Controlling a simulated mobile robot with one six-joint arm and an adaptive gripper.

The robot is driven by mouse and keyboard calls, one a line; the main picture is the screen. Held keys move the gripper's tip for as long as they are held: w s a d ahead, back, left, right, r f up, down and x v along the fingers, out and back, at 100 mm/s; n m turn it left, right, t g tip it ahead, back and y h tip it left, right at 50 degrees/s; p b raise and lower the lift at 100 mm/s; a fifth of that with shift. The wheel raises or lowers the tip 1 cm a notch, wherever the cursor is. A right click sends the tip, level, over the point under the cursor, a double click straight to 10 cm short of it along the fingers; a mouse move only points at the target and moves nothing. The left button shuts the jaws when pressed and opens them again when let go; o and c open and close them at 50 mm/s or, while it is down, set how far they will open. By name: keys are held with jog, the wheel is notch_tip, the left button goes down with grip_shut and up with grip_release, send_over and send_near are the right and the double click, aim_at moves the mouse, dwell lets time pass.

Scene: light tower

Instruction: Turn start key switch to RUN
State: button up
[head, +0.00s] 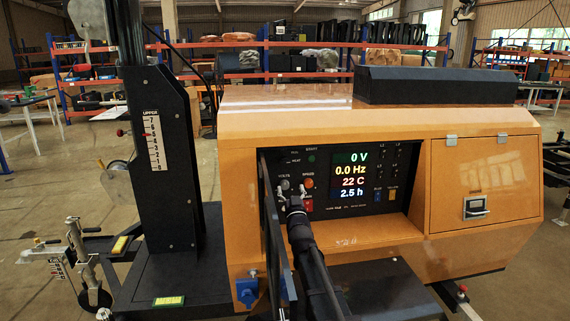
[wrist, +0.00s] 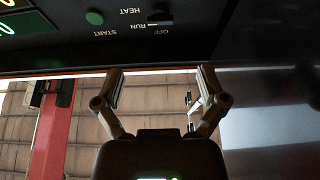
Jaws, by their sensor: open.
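The start key switch (wrist: 160,18) shows at the top of the wrist view, which sees the panel upside down. It is a small dark knob beside the OFF, RUN, HEAT and START lettering; its exact setting is hard to tell. A green button (wrist: 94,18) sits to its left there. My gripper (wrist: 159,75) is open and empty, its two fingers apart and below the switch in the picture, not touching it. In the head view my gripper (head: 292,194) is in front of the left part of the control panel (head: 400,182); the switch is too small to make out there.
The open black panel door (head: 273,235) stands close to the left of my arm. A lit display (head: 350,175) reads 0 V and 0.0 Hz. The orange housing (head: 240,200) surrounds the recess.

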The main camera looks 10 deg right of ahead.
aim_at(285, 163)
jog(key=p+x, duration=0.4)
jog(key=x, duration=0.8)
jog(key=shift+w+r, duration=0.1)
jog(key=shift+w, duration=0.05)
jog(key=c, duration=1.2)
